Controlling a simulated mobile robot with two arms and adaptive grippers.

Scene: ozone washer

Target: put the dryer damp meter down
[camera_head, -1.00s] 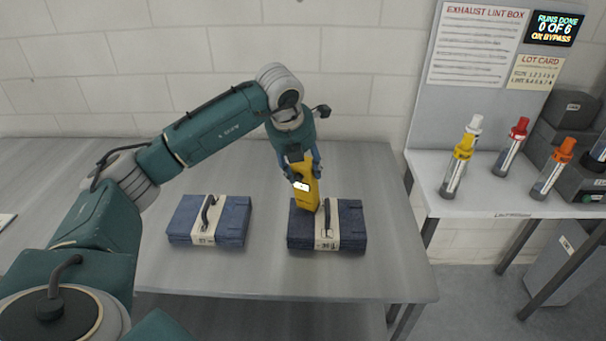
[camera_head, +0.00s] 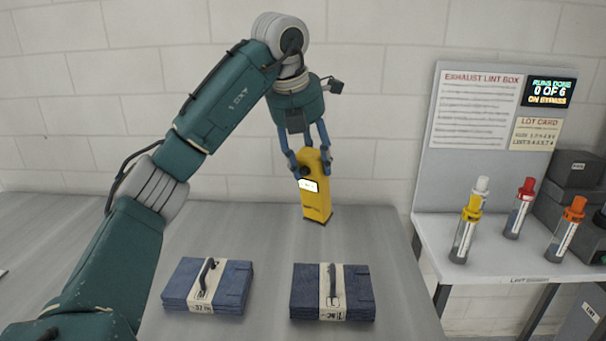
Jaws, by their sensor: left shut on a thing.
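The yellow dryer damp meter (camera_head: 317,204) is upright, with a small white display near its top. My left gripper (camera_head: 313,163) is shut on its upper part from above. The meter's lower end is near the back of the grey table, behind the right denim bundle; I cannot tell whether it touches the table. The right denim bundle (camera_head: 358,288) and the left denim bundle (camera_head: 236,285) lie folded on the table, each with a pale band and a dark strap on top. My right gripper is out of view.
The grey table (camera_head: 385,236) has free room behind and between the bundles. At the right, a side bench (camera_head: 497,268) holds several capped bottles, with yellow, red and orange caps among them. A lint box sign (camera_head: 475,110) stands above it.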

